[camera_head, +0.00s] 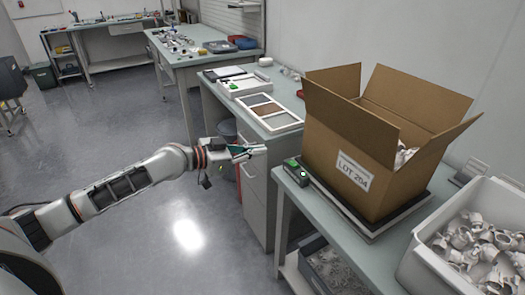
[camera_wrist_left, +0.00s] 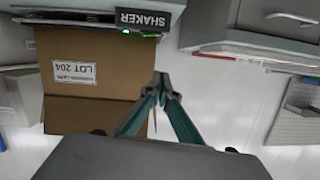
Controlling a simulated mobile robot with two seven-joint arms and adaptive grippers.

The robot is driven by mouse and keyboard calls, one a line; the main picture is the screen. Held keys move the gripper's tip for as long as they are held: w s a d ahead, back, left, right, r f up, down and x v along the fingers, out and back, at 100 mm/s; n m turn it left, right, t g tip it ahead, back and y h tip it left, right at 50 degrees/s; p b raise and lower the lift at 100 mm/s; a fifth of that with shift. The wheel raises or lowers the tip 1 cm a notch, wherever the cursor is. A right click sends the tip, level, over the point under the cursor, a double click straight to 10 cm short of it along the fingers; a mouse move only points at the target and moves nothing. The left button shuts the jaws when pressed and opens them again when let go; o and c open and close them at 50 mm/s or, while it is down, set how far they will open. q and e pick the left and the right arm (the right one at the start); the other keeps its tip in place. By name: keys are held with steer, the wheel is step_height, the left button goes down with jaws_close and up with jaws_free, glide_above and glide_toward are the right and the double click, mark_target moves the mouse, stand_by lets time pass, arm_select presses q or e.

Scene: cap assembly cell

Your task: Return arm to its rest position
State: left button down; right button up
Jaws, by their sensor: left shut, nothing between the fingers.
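My left arm (camera_head: 130,185) reaches in from the left in the head view, stretched out over the open floor. Its gripper (camera_head: 259,150) is shut and empty, in front of the drawer cabinet and to the left of the cardboard box. In the left wrist view the green fingers (camera_wrist_left: 161,88) meet at their tips with nothing between them. My right arm and gripper are not in view.
An open cardboard box (camera_head: 360,140) labelled LOT 204 stands on a flat platform on the bench. A small control box (camera_head: 297,171) is beside it. A white bin (camera_head: 475,240) holds several white parts. Free floor lies left.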

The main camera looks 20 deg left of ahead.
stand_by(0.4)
